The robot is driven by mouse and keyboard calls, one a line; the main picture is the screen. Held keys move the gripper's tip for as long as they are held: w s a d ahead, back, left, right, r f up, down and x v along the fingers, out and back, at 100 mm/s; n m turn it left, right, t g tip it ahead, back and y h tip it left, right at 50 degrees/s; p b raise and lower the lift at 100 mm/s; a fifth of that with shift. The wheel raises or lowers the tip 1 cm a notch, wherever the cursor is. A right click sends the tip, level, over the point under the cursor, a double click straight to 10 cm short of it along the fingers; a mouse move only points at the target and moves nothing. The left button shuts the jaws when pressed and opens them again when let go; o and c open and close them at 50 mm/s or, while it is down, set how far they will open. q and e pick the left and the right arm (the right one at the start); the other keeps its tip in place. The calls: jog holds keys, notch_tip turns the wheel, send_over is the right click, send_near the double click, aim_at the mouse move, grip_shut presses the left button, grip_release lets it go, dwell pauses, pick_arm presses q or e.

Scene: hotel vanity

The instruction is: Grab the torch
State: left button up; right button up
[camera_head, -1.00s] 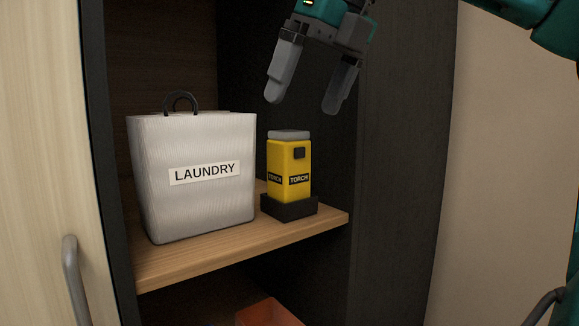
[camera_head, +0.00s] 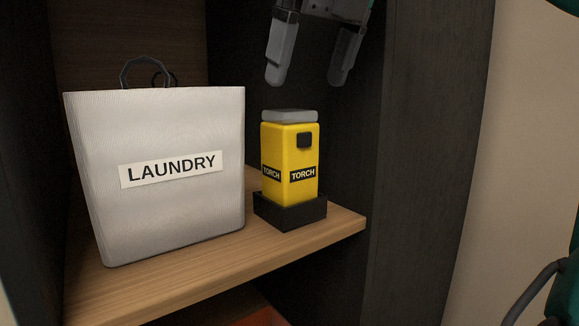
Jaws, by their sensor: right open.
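The yellow torch (camera_head: 291,152) has a grey top and black "TORCH" labels. It stands upright in a low black holder (camera_head: 290,212) on a wooden shelf (camera_head: 210,275). My right gripper (camera_head: 307,80) is open and empty, with its fingers pointing down above and slightly behind or right of the torch's top, apart from it. The exact depth between them is hard to tell. My left gripper is not in view.
A white laundry bag (camera_head: 160,210) with dark handles stands close on the torch's left. A dark cabinet side wall (camera_head: 420,170) rises on the right. An orange-red object (camera_head: 245,308) shows partly below the shelf.

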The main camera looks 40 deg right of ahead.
aim_at(292, 110)
jog(key=x, duration=0.3)
jog(key=shift+w+f, duration=0.15)
jog(key=shift+f, duration=0.1)
jog(key=shift+w+a+x, duration=0.15)
jog(key=shift+x, duration=1.2)
jog(key=shift+w+a+x, duration=0.1)
jog(key=shift+w+x, duration=0.05)
jog(key=shift+x, duration=1.15)
jog(key=shift+r, duration=0.1)
jog(key=shift+c, duration=0.4)
jog(key=shift+r, duration=0.1)
jog(key=c, duration=1.5)
